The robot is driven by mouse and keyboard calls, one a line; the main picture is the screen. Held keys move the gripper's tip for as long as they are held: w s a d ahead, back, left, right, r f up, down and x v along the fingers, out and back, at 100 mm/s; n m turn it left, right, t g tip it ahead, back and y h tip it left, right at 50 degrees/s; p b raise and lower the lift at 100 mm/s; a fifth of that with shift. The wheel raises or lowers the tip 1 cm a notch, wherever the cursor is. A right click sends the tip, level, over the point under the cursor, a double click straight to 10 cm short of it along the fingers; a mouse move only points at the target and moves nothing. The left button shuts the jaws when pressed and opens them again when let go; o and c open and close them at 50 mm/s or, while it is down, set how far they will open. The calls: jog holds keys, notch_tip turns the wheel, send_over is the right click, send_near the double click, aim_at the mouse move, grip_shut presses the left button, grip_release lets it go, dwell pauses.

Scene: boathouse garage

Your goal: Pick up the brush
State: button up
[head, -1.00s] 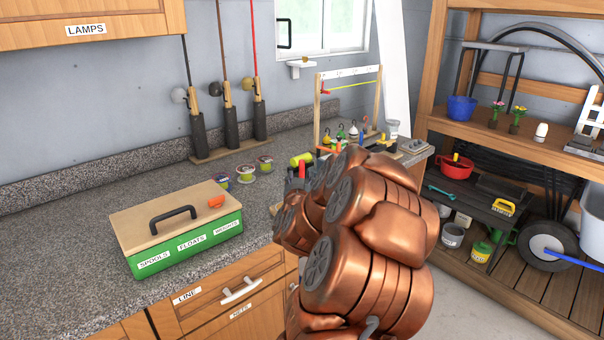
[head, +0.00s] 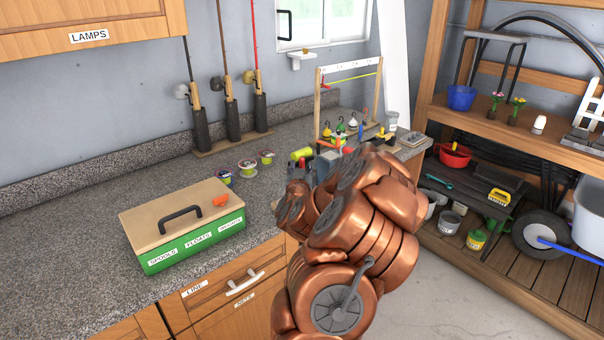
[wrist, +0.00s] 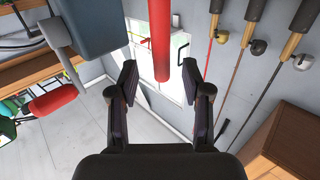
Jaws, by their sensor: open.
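A red rod-like handle (wrist: 161,45) shows in the wrist view, in line with the gap between my fingers. Its far parts are out of frame, so I cannot tell whether it belongs to the brush. My gripper (wrist: 160,80) is open, with one dark finger on each side of the gap and nothing visibly clamped. In the head view my copper-coloured arm covers the gripper and part of the counter's right end. A small red upright piece (head: 301,163) shows just beyond the arm there. No brush can be clearly made out.
A green tackle box (head: 196,243) with a wooden lid stands on the granite counter (head: 75,215). Several line spools and upright rods are behind it. A wooden hook rack (head: 317,105) stands at the counter's right end. Shelves (head: 520,140) with pots are at right.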

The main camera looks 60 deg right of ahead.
jog(key=shift+p+x, duration=0.4)
jog(key=shift+x, duration=1.05)
jog(key=shift+c, duration=0.5)
grip_shut()
